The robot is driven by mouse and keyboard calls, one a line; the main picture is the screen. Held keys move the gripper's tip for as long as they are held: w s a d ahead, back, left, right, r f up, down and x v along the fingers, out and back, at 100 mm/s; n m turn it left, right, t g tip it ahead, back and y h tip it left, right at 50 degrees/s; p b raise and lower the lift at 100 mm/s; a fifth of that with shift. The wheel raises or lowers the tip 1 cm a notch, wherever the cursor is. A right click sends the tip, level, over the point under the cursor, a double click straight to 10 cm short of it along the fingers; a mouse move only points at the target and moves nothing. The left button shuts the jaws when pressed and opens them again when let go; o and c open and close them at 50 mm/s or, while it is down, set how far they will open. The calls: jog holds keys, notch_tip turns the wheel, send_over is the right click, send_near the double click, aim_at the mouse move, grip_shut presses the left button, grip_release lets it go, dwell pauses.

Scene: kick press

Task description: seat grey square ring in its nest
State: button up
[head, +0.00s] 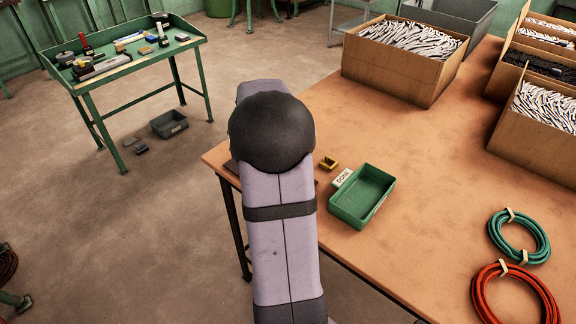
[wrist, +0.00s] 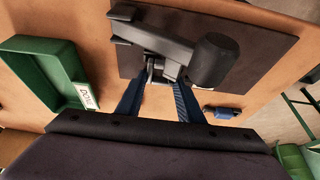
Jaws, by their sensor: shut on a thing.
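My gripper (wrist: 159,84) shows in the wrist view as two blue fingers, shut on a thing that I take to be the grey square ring. The ring's outline cannot be told from the grey metal behind it. Just beyond the fingertips is the grey press (wrist: 158,42), with a thick dark round part on its right, on a dark base plate (wrist: 265,45). The nest cannot be made out, and I cannot tell whether the ring touches it. In the head view my own arm hides the gripper and almost all of the press.
A green bin (head: 346,207) with a DONE label (head: 342,178) stands near the press; the wrist view shows it at left (wrist: 30,62). A small blue part (wrist: 222,112) lies right of the fingers. Cable coils (head: 519,236) lie farther right.

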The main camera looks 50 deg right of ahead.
jog(key=shift+f+b, duration=0.3)
jog(key=shift+b, duration=0.05)
jog(key=o, duration=1.1)
jog(key=shift+o, duration=0.2)
jog(key=shift+r, duration=0.1)
jog(key=shift+p+v, duration=1.8)
jog(key=shift+v, duration=1.65)
